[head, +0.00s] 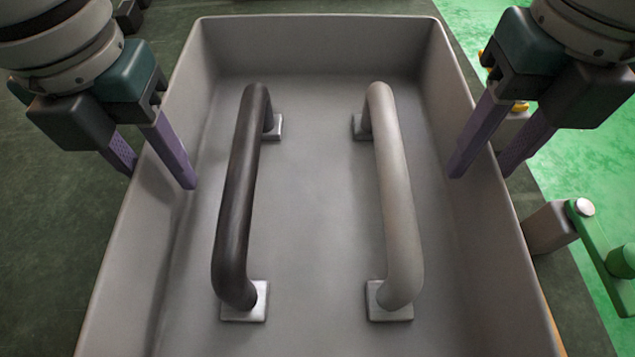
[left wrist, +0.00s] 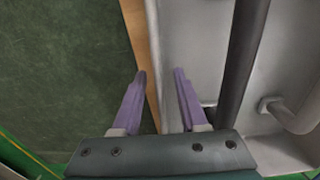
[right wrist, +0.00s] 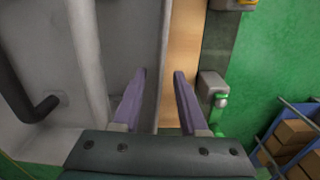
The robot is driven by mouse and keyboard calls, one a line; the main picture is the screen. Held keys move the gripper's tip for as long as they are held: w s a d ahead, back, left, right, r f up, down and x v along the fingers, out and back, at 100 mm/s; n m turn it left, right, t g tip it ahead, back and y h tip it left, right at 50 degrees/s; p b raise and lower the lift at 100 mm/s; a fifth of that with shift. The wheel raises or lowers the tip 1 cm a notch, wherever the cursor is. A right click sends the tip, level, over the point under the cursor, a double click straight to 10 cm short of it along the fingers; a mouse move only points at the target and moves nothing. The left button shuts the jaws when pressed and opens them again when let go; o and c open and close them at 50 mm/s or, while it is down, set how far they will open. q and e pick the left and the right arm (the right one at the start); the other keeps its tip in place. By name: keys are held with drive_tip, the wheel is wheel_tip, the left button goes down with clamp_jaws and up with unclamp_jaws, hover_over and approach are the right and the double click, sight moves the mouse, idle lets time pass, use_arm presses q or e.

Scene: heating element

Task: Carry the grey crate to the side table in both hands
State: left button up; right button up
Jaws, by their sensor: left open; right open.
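The grey crate (head: 315,285) fills the middle of the head view, open at the top. Inside it are a dark bar handle (head: 237,200) on the left and a light grey bar handle (head: 397,200) on the right, each with square feet. My left gripper (head: 158,178) is open at the crate's left wall, one finger inside and one outside. My right gripper (head: 480,175) is open at the right wall, also one finger on each side. The wrist views show the left wall (left wrist: 156,45) and right wall (right wrist: 163,60) between the fingers. I cannot tell whether the fingers touch the walls.
A wooden edge (left wrist: 135,25) runs beside the crate. Right of the crate are a grey block (head: 549,228) and a green bracket (head: 600,255). A blue rack with brown boxes (right wrist: 295,132) stands further right. Green and dark floor (head: 60,215) lies around.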

use_arm(q)
drive_tip(key=shift+f, duration=1.5)
use_arm(e)
drive_tip(key=shift+f, duration=1.5)
use_arm(q)
clamp_jaws()
use_arm(e)
clamp_jaws()
use_arm(q)
drive_tip(key=shift+r, duration=0.1)
use_arm(e)
drive_tip(key=shift+r, duration=0.1)
